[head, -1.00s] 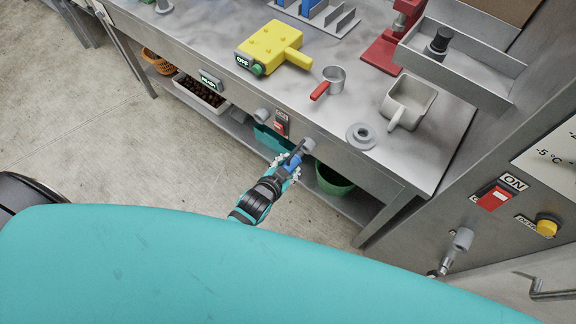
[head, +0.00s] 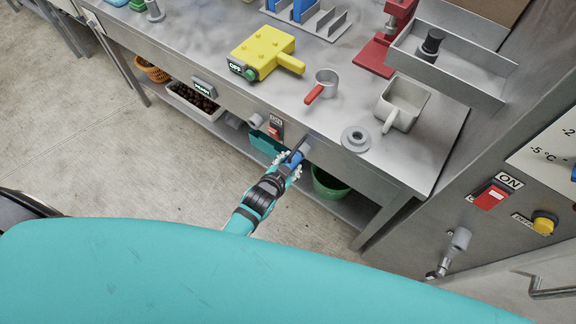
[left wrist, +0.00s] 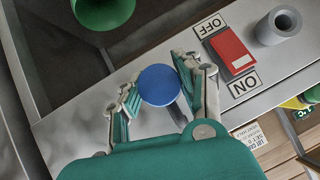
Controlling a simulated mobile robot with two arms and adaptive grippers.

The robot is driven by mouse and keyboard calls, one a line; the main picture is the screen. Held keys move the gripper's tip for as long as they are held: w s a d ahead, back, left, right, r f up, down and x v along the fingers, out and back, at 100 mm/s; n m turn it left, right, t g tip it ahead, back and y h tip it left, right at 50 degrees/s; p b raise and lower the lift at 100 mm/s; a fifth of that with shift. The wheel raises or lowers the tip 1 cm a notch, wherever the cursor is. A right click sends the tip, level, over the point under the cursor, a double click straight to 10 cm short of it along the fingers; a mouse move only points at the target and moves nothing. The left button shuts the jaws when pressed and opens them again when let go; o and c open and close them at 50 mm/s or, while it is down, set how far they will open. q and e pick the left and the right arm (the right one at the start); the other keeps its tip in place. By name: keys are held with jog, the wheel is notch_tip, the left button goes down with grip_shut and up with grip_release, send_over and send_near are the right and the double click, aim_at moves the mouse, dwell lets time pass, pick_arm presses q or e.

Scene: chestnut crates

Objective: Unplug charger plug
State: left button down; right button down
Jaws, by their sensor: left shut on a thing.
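The charger plug is a blue round piece (head: 294,159) at the front face of the steel bench, just below a grey round socket (head: 305,147). In the left wrist view its blue round end (left wrist: 159,85) faces me between the fingers. My left gripper (head: 291,163) is shut on the plug, with a finger on each side of it. The plug appears close against the socket; its far end is hidden, so I cannot tell whether it is inserted. My right gripper is not in view.
A red rocker switch (left wrist: 232,51) with OFF and ON labels and another grey round fitting (left wrist: 278,27) are beside the plug. Floor at left is clear.

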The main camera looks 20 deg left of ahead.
pick_arm(q)
jog(key=shift+w+d, duration=0.15)
jog(key=shift+w, duration=0.15)
jog(key=c, duration=0.8)
grip_release()
jog(key=shift+s, duration=0.1)
jog(key=v, duration=1.1)
jog(key=shift+s+r, duration=0.25)
jog(key=shift+s, duration=0.05)
